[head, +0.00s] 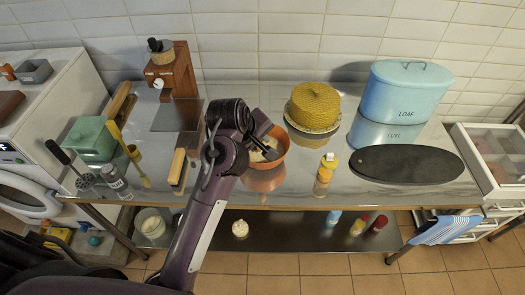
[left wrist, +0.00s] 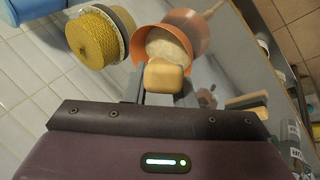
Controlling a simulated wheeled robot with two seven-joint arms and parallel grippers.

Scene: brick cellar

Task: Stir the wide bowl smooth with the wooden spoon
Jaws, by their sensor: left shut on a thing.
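The wide orange bowl (head: 283,146) stands on the steel table, with pale contents (left wrist: 165,44) inside. It also shows in the left wrist view (left wrist: 140,48). My left gripper (head: 268,152) is over the bowl, its fingers partly hiding the inside. In the left wrist view it is shut on a light wooden piece (left wrist: 163,77), which looks like the end of the wooden spoon. The spoon's lower part is hidden, so I cannot tell how deep it reaches. My right gripper is not in view.
A yellow domed container (head: 315,103) stands behind right of the bowl. A yellow bottle (head: 326,169) stands in front right, with a dark oval board (head: 405,164) beyond it. A wood-handled tool (head: 178,166) lies left of the bowl. A blue loaf bin (head: 405,90) is at the back.

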